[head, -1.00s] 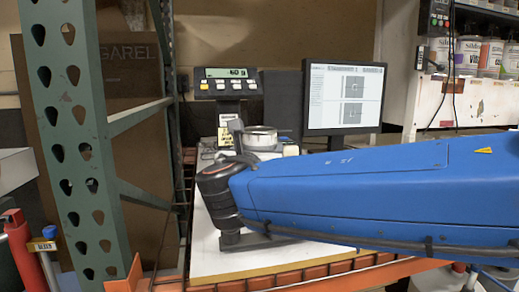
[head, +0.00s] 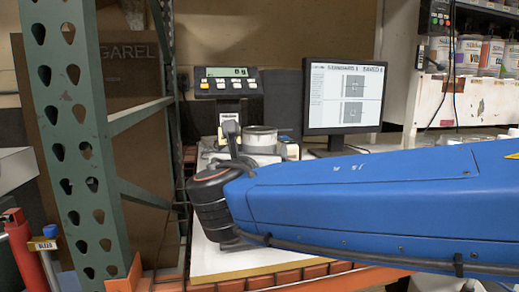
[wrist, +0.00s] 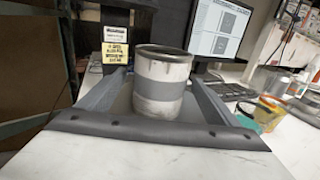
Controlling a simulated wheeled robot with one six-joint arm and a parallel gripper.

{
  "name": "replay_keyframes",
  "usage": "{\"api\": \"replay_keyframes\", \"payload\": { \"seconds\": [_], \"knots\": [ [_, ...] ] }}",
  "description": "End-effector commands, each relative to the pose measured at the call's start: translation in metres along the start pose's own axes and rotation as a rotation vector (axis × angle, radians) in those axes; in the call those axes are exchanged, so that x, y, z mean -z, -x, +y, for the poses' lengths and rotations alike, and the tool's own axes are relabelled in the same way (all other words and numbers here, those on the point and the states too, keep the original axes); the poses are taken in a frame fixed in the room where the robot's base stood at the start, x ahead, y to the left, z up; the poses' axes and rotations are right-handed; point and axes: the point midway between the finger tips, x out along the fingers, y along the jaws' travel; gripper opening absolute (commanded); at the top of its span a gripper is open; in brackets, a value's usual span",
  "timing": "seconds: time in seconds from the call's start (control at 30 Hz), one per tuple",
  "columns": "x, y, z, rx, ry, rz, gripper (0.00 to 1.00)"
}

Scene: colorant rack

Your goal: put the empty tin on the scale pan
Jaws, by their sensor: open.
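The tin (wrist: 162,88) is pale with a broad grey band and a metal rim. It stands upright between the two fingers of my gripper (wrist: 160,76), which is open around it. In the head view the tin (head: 260,140) shows beyond my wrist, just right of a grey gripper part (head: 231,132). The scale's display (head: 226,82) is on a column behind the tin. The tin seems to stand at the scale pan, but its base and most of the pan are hidden, so I cannot tell the exact contact.
A monitor (head: 346,96) stands right of the scale. In the wrist view an orange-yellow container (wrist: 270,112) and a green item lie at right. A green rack post (head: 75,120) rises at left. The front of the white bench top (head: 225,262) is clear.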

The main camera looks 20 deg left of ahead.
Motion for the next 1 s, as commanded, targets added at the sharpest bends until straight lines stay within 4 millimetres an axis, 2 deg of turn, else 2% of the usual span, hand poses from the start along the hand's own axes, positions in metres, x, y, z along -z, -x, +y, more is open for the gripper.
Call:
{"api": "replay_keyframes", "payload": {
  "seconds": [0.1,0.3,0.5,0.7,1.0],
  "knots": [
    [0.0,0.023,0.001,-0.004,0.0,0.0,0.85],
    [0.0,0.056,0.001,-0.004,0.0,0.0,0.85],
    [0.0,0.079,0.0,-0.001,0.0,0.0,0.85],
    [0.0,0.089,0.0,0.001,0.0,0.0,0.85],
    [0.0,0.09,-0.001,0.001,0.0,0.0,0.85]
  ]
}}
